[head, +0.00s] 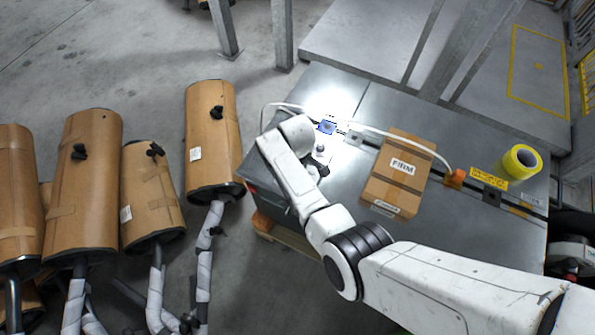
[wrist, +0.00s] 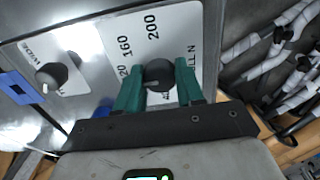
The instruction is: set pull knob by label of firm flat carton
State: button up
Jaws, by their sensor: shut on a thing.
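The flat brown carton (head: 383,183) lies on the grey bench and bears a white label (head: 403,167) reading FIRM. The black pull knob (wrist: 158,73) sits on a white dial plate (wrist: 178,32) marked 160, 200 and PULL N; other marks are partly hidden. My gripper (wrist: 158,90) has its green fingers on either side of this knob and is shut on it. Where the knob's pointer stands is not clear. In the head view my gripper (head: 319,168) is over the bench's left part, mostly hidden by my wrist.
A second black knob (wrist: 52,76) sits on another white plate beside the pull knob. A white hose runs over the bench to an orange fitting (head: 454,179) near the carton. A yellow tape roll (head: 521,162) is at right. Wrapped mufflers (head: 212,135) stand left of the bench.

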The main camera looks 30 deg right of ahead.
jog(key=o, duration=1)
jog(key=shift+a, duration=0.1)
jog(key=shift+o, duration=0.2)
jog(key=shift+r, duration=0.15)
notch_tip(320, 180, up, 11)
jog(key=shift+f+p, duration=0.2)
jog(key=shift+p, duration=0.2)
jog(key=shift+w, duration=0.1)
